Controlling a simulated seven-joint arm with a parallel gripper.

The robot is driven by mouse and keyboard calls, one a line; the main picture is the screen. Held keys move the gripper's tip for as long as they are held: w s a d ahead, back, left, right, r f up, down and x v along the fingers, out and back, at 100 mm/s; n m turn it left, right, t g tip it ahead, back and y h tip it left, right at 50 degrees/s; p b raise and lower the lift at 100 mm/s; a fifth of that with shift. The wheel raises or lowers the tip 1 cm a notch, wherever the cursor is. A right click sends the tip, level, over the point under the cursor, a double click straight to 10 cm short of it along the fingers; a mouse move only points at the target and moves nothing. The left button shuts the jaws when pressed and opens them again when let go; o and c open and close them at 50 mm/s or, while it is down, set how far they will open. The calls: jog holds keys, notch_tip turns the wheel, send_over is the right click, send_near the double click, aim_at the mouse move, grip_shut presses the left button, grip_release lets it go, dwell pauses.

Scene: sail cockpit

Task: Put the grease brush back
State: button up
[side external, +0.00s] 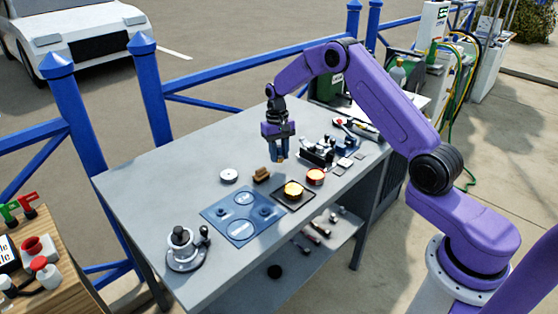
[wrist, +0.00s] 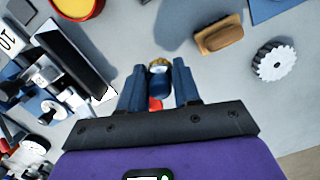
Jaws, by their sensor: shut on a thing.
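My gripper (side external: 277,152) is above the grey workbench (side external: 140,184), pointing down. In the wrist view, my gripper (wrist: 157,92) is shut on a slim brush-like thing (wrist: 158,66), which I take to be the grease brush. Its pale brass-coloured end shows beyond the fingertips and a bit of red shows between the fingers; the rest is hidden. An open red tin (side external: 315,177) with yellow contents stands below and right of my gripper. A second round tin with yellow contents (side external: 293,189) sits on a dark square tray (side external: 299,204).
A brown wooden block (side external: 262,175) and a pale toothed disc (side external: 229,176) lie left of the tins. A blue mat (side external: 242,231) and a winch (side external: 185,250) are toward the front. Metal parts (side external: 318,154) crowd the back right. The bench's left part is clear.

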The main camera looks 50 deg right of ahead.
aim_at(279, 160)
jog(key=shift+f, duration=1.6)
jog(key=shift+f, duration=0.1)
jog(key=o, duration=1)
jog(key=r, duration=0.4)
jog(key=w+r, duration=0.1)
jog(key=r, duration=0.7)
jog(key=shift+w+d+r, duration=0.1)
jog(key=shift+w+d, duration=0.05)
jog(key=shift+d, duration=0.05)
jog(key=shift+a, duration=0.1)
